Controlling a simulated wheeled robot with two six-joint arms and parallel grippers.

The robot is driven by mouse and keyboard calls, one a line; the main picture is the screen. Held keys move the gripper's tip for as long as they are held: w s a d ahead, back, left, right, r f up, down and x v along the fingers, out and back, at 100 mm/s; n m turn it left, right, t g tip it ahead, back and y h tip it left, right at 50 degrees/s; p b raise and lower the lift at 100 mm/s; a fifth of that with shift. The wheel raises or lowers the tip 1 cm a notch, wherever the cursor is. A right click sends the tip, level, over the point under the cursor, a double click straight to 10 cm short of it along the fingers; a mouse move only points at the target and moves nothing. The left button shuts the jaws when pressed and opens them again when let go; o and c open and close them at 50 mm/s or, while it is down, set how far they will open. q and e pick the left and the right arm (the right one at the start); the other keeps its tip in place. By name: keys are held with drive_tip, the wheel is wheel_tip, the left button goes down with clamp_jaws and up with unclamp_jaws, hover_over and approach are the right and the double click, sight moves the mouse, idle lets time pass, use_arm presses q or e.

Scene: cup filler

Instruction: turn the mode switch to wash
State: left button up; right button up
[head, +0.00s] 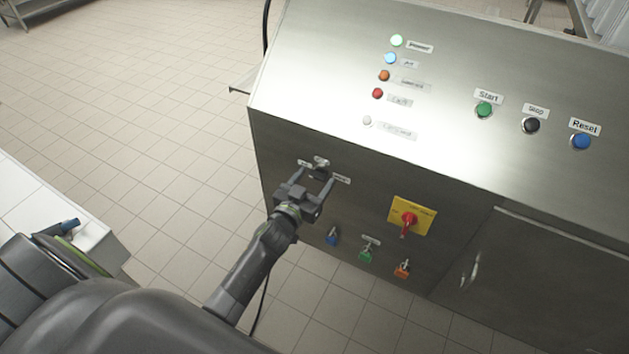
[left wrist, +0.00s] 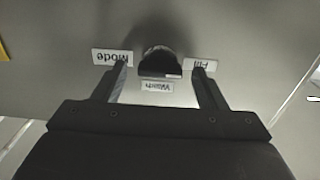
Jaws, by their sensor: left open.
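The mode switch is a dark knob (head: 320,162) on the upper left of the cabinet's front panel. It also shows in the left wrist view (left wrist: 158,60), between labels reading Mode (left wrist: 111,57) and Fill (left wrist: 201,64), with a Wash label (left wrist: 157,86) just below it in that picture. The labels appear upside down there. A small white mark shows on the knob's lower right edge. My left gripper (head: 306,180) is open, its fingertips (left wrist: 161,68) on either side of the knob with a gap at each side. I cannot tell how deep the knob sits between them.
Below the knob are blue (head: 332,237), green (head: 366,252) and orange (head: 402,269) fittings. A red switch on a yellow plate (head: 411,215) is to the right. The sloped top carries indicator lamps and Start (head: 484,109), Stop (head: 531,125) and Reset (head: 581,141) buttons.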

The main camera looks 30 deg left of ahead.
use_arm(q)
drive_tip(key=shift+w, duration=0.3)
drive_tip(key=shift+c, duration=0.4)
drive_tip(key=c, duration=0.9)
